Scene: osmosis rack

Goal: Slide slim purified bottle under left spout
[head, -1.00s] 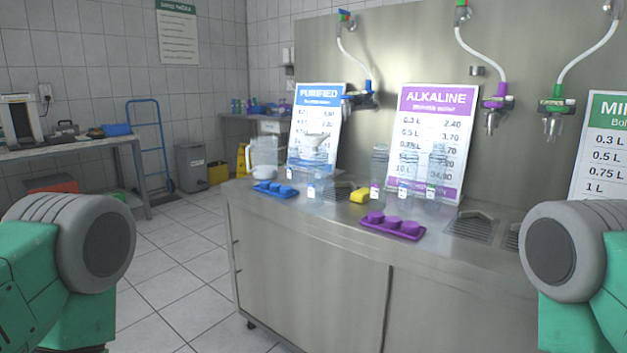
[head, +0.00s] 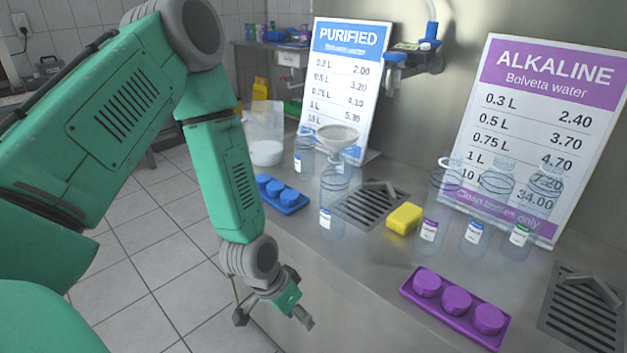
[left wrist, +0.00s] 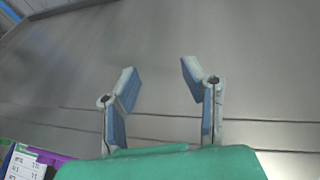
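The blue left spout (head: 396,68) is on the wall over the left drain grate (head: 372,206); no bottle stands on this grate. My left gripper (head: 280,311) is open and empty at the counter's front edge, nearer than the bottles. Its parted fingers show in the left wrist view (left wrist: 160,78). My right gripper is not in view.
A blue cap tray (head: 282,198) lies left of the funnel bottle. A yellow sponge (head: 404,219) lies beside the grate. Purple-labelled (head: 432,220) and green-labelled (head: 524,225) bottles stand to the right. A purple cap tray (head: 455,310) lies at the front. A pitcher (head: 265,135) stands back left.

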